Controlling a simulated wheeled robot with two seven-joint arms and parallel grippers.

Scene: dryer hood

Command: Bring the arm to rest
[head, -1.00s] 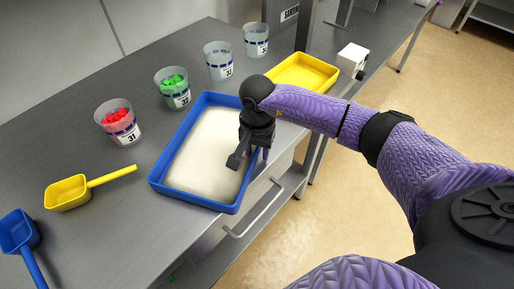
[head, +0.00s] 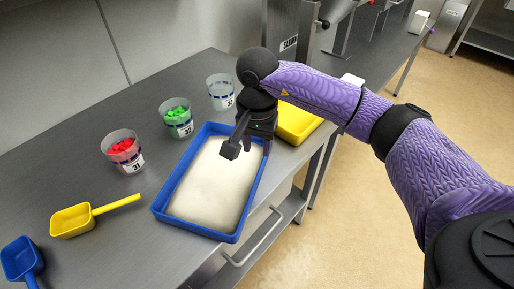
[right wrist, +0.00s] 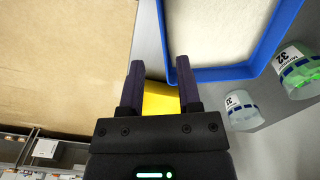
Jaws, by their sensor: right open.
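My right gripper (head: 249,148) is open and empty, raised over the far right part of a blue tray (head: 160,211) filled with a pale, off-white material. Its fingers (right wrist: 158,78) also show apart in the right wrist view, with nothing between them but a view of the yellow tray (right wrist: 161,97) below. The arm reaches in from the right in the head view. My left gripper is not in view.
Cups with red pieces (head: 123,151) and green pieces (head: 176,118), and a clear cup (head: 221,92), stand behind the blue tray. A yellow scoop (head: 72,220) and a blue scoop (head: 21,259) lie left. The yellow tray (head: 298,124) is partly behind my arm. Floor is clear at right.

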